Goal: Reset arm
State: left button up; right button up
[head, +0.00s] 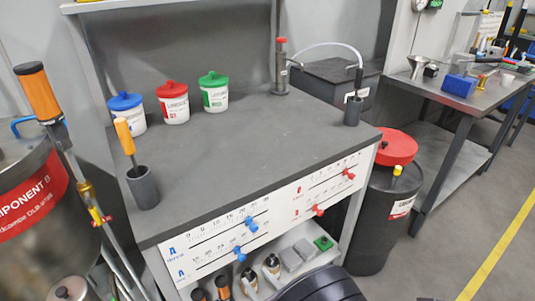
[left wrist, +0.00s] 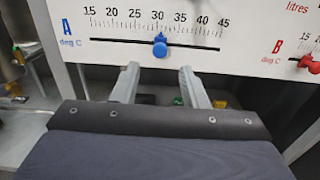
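My left gripper (left wrist: 160,82) shows in the left wrist view, its two pale fingers apart with nothing between them. The fingers point at the white scale panel (left wrist: 245,40), just below a blue slider knob (left wrist: 160,45) marked A, deg C, which stands near 30. The fingers look clear of the knob, though the exact gap cannot be told. In the head view the same panel (head: 290,212) has two blue knobs on the left and two red knobs on the right. I cannot make out either gripper's fingers in the head view. My right gripper is not in view.
The grey bench top (head: 250,150) carries blue, red and green lidded tubs at the back and grey cup holders. Below the panel, a shelf (head: 300,240) holds bottles and small blocks. A red-lidded drum (head: 375,215) stands right; a large drum (head: 30,200) stands left.

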pick_arm(q)
jog(key=s+a+r+n+g+h, duration=0.35)
jog(key=s+a+n+g, duration=0.25)
jog(key=a+n+g, duration=0.3)
jog(key=s+a+r+n+g+h, duration=0.2)
jog(key=s+a+n+g+h, duration=0.35)
jog(key=a+n, duration=0.5)
notch_tip(320, 180, up, 25)
jog(key=s+d+n+t+h+p, duration=0.2)
jog(key=n+t+h+p, duration=0.3)
jog(key=n+p, duration=0.6)
jog(key=s+p, duration=0.1)
jog(key=p, duration=0.6)
jog(key=shift+r, duration=0.15)
jog(key=shift+t, duration=0.25)
